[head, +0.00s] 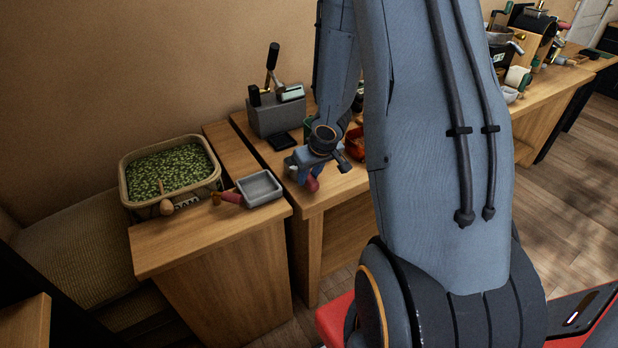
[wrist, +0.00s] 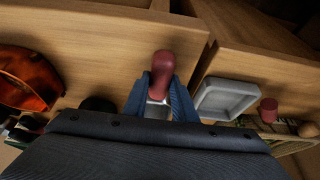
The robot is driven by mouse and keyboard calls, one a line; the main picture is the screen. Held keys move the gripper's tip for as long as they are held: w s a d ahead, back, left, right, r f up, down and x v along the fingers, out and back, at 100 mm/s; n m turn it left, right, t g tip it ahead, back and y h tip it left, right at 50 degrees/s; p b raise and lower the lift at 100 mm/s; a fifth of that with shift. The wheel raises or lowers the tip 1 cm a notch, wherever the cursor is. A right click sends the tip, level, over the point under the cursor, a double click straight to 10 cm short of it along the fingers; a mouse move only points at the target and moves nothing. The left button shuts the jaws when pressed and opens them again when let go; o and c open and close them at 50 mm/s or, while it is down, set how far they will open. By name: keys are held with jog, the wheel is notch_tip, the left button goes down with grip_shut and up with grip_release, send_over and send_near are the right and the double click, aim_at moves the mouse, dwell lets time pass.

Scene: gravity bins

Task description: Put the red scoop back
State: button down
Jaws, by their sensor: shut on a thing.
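My gripper (head: 303,172) is shut on a red-handled scoop, over the counter right of the gap. The scoop's dark red handle (head: 312,184) sticks out below the fingers. In the wrist view my gripper (wrist: 160,103) has its blue fingers on both sides of a pale metal part, with the rounded red handle (wrist: 163,68) pointing away. The scoop's bowl is mostly hidden. A grey rectangular tray (head: 260,187) rests on the left counter, also seen in the wrist view (wrist: 226,98). A second red handle (head: 228,197) lies at its left; I cannot tell whether they are joined.
A basket bin (head: 127,188) of green beans, with a wooden-handled scoop (head: 166,206), stands behind the left counter (head: 190,248). A grey machine (head: 278,115) with a black lever stands at the back. A glossy orange-red vessel (wrist: 30,78) is left in the wrist view.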

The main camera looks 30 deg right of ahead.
jog(key=c, duration=1.5)
grip_release()
jog(key=shift+s, duration=0.1)
jog(key=shift+o, duration=0.2)
jog(key=shift+f, duration=0.15)
jog(key=shift+f+b, duration=0.15)
jog(key=shift+b, duration=0.4)
jog(key=p+v, duration=0.1)
jog(key=v, duration=0.1)
jog(key=p+v, duration=0.2)
jog(key=v, duration=0.1)
jog(key=p+v, duration=0.2)
jog(key=v, duration=0.1)
jog(key=shift+w+d, duration=0.1)
jog(key=shift+w, duration=0.15)
jog(key=s+a+r+g, duration=0.2)
jog(key=s+a+r, duration=1)
jog(key=a, duration=0.3)
jog(key=shift+s+r, duration=0.35)
jog(key=shift+s, duration=0.05)
